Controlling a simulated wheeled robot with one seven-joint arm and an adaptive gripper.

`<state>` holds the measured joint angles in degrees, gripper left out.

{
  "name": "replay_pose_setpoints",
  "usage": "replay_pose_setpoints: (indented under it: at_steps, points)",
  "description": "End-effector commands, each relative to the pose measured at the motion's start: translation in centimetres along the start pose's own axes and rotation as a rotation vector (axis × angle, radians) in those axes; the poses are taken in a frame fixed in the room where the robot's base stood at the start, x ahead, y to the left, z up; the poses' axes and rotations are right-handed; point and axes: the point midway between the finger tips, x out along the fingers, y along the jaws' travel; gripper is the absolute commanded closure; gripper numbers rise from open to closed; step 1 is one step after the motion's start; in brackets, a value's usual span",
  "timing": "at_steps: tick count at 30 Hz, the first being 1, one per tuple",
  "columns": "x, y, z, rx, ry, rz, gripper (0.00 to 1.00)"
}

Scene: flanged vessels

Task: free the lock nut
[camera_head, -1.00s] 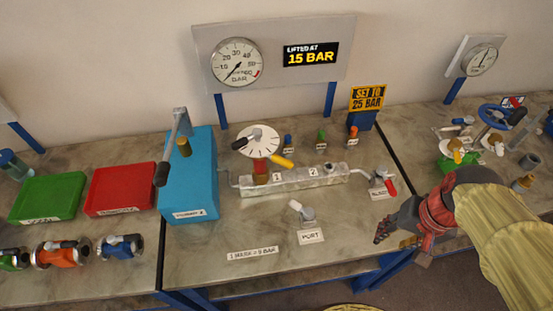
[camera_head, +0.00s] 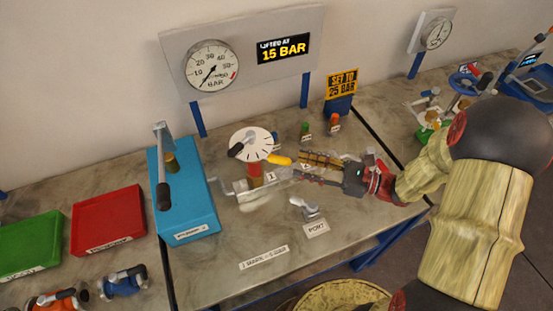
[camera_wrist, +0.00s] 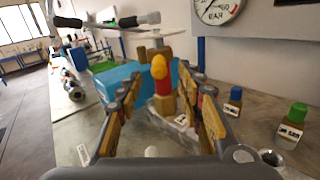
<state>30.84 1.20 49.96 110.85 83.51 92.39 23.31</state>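The valve stands on the pale manifold block, with a white marked disc (camera_head: 251,144) on top and a red section (camera_head: 255,169) below. A yellow lever (camera_head: 279,160) sticks out toward my gripper from under the disc; its rounded end (camera_wrist: 159,67) faces me in the wrist view. I take it for the lock nut's handle, but cannot make out the nut itself. My gripper (camera_head: 300,167) is open and low over the block. In the wrist view its fingers (camera_wrist: 160,88) stand wide on either side of the lever and valve, with nothing visibly gripped. My fingers hide part of the block.
A blue pump box (camera_head: 186,195) with a long lever stands left of the valve. A gauge (camera_head: 213,65) and a "LIFTED AT 15 BAR" sign (camera_head: 284,48) are behind. Green- and orange-capped parts (camera_head: 334,120) stand near the back.

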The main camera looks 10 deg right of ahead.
Motion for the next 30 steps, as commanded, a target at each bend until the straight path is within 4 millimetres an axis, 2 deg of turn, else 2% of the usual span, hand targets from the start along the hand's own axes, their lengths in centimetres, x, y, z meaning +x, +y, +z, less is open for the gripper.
replay_pose_setpoints:
  at_steps: [9, 15, 21, 28, 30]
  points:
    - [4.4, 0.2, -0.2, -0.002, 0.004, 0.007, 0.63]
    - [6.6, 0.2, -0.2, -0.004, 0.005, 0.005, 0.63]
    - [7.4, 0.1, -0.1, -0.003, 0.005, 0.004, 0.63]
    - [7.4, 0.1, -0.1, -0.003, 0.005, 0.003, 0.63]
    - [7.4, 0.1, -0.1, -0.003, 0.005, 0.003, 0.67]
